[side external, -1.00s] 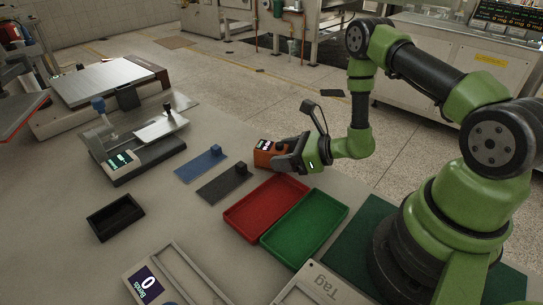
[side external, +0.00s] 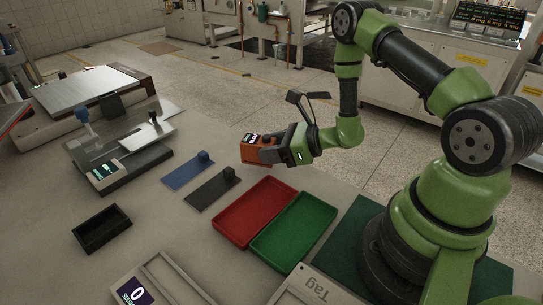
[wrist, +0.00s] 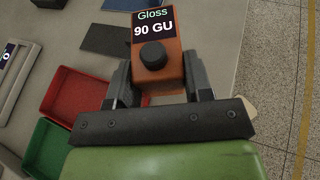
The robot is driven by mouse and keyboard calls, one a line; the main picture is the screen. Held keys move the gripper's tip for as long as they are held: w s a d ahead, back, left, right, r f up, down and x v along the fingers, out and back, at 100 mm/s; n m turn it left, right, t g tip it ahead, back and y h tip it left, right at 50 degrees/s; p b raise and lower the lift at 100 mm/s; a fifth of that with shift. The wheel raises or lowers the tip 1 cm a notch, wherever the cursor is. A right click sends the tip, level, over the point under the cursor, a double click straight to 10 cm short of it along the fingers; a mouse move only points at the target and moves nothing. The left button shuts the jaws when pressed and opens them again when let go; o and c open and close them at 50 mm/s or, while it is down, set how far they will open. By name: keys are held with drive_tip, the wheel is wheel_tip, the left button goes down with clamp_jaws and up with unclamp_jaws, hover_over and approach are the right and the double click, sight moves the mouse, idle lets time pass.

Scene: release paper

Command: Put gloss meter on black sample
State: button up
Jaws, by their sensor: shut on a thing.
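The gloss meter (side external: 254,150) is an orange block with a dark display and a black knob. In the wrist view the gloss meter (wrist: 172,62) reads "Gloss 90 GU". My gripper (side external: 270,154) is shut on its sides, and in the wrist view the fingers of my gripper (wrist: 161,84) flank it. The meter appears to be held above the table, right of and behind the black sample. The black sample (side external: 209,193) is a flat dark plate with a small block at its far end. It also shows in the wrist view (wrist: 103,39). The meter's underside is hidden.
A blue plate (side external: 183,174) lies left of the black sample. A red tray (side external: 255,212) and a green tray (side external: 294,231) lie in front of my gripper. A black box (side external: 102,229) stands front left, and a grey instrument (side external: 120,158) back left.

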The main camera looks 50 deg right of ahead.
sight(218, 186)
wheel_tip(218, 186, up, 6)
drive_tip(key=shift+r, duration=0.1)
drive_tip(key=w+a+n+y, duration=0.1)
drive_tip(key=w+a+r+n+g+y, duration=0.1)
drive_tip(key=w, duration=0.1)
drive_tip(key=w+a+r+n+g+y, duration=0.1)
drive_tip(key=a+n, duration=0.1)
drive_tip(key=shift+w+r+y, duration=0.2)
drive_tip(key=shift+w+y, duration=0.1)
drive_tip(key=shift+y, duration=0.1)
drive_tip(key=w+a+f+n+g+y, duration=0.1)
drive_tip(key=w+a+n+g+y, duration=0.1)
drive_tip(key=a+n+g+y, duration=0.5)
drive_tip(key=f+n+g, duration=0.1)
drive_tip(key=f, duration=0.2)
drive_tip(key=f+g+h, duration=0.1)
drive_tip(key=f, duration=0.2)
drive_tip(key=f+n+g+h, duration=0.1)
drive_tip(key=f, duration=0.3)
drive_tip(key=shift+a+n, duration=0.2)
drive_tip(key=shift+n, duration=0.1)
drive_tip(key=shift+f, duration=0.2)
drive_tip(key=o, duration=1.2)
